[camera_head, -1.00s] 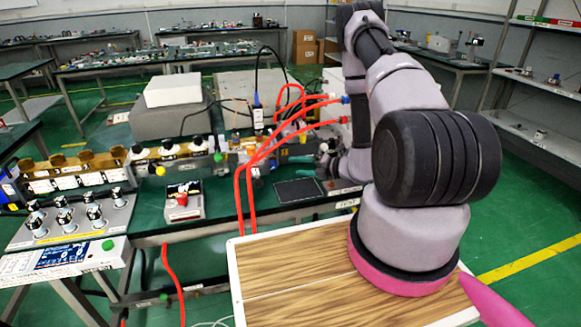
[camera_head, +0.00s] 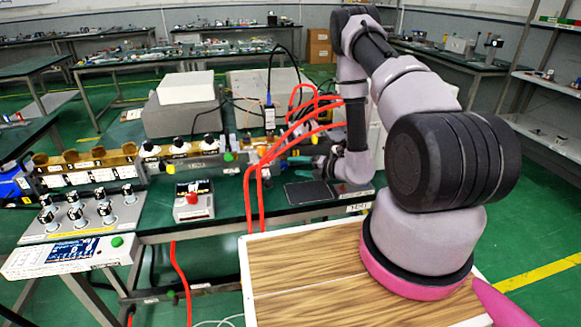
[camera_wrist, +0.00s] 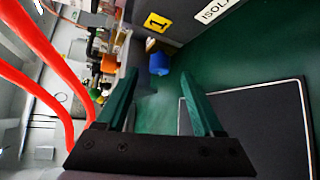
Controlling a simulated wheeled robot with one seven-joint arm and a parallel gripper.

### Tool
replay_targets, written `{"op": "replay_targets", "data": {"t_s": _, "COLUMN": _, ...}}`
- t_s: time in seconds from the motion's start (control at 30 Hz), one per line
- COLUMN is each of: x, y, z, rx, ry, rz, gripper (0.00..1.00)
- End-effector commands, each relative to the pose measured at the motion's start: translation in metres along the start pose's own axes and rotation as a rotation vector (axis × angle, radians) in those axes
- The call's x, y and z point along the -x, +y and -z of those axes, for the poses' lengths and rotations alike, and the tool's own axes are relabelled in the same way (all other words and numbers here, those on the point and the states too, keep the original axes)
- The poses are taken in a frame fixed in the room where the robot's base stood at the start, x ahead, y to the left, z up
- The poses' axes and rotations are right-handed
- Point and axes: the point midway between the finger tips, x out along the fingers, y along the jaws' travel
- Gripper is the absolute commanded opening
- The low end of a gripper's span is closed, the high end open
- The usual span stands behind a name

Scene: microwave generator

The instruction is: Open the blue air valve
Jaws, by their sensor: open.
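The blue air valve (camera_wrist: 159,64) is a small blue knob on a brass-coloured fitting, beside a grey panel with a yellow "1" label in the wrist view. My gripper (camera_wrist: 158,76) is open, with its two green fingers spread on either side of the line to the valve. The valve shows between the fingertips, slightly beyond them. Nothing is held. In the head view my gripper (camera_head: 302,160) is low over the green bench, by the fittings; the blue valve cannot be made out clearly there.
Red hoses (camera_head: 262,190) loop over the bench close to my gripper, and pass on the left in the wrist view (camera_wrist: 45,75). A black pad (camera_wrist: 245,125) lies on the bench to the right. An orange fitting (camera_wrist: 109,64) stands left of the valve.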

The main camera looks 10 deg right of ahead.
Motion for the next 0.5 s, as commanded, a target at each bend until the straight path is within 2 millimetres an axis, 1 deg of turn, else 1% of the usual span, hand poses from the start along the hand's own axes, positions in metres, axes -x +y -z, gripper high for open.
{"op": "replay_targets", "data": {"t_s": 0.03, "x": -0.01, "y": 0.0, "z": 0.001, "rx": 0.002, "ry": 0.004, "rz": -0.001, "gripper": 0.69}}
{"op": "replay_targets", "data": {"t_s": 0.2, "x": -0.032, "y": 0.0, "z": 0.0, "rx": 0.002, "ry": 0.002, "rz": -0.001, "gripper": 0.69}}
{"op": "replay_targets", "data": {"t_s": 0.33, "x": -0.039, "y": 0.0, "z": 0.0, "rx": 0.0, "ry": 0.001, "rz": 0.0, "gripper": 0.69}}
{"op": "replay_targets", "data": {"t_s": 0.5, "x": -0.041, "y": 0.0, "z": 0.0, "rx": 0.0, "ry": 0.0, "rz": 0.0, "gripper": 0.69}}
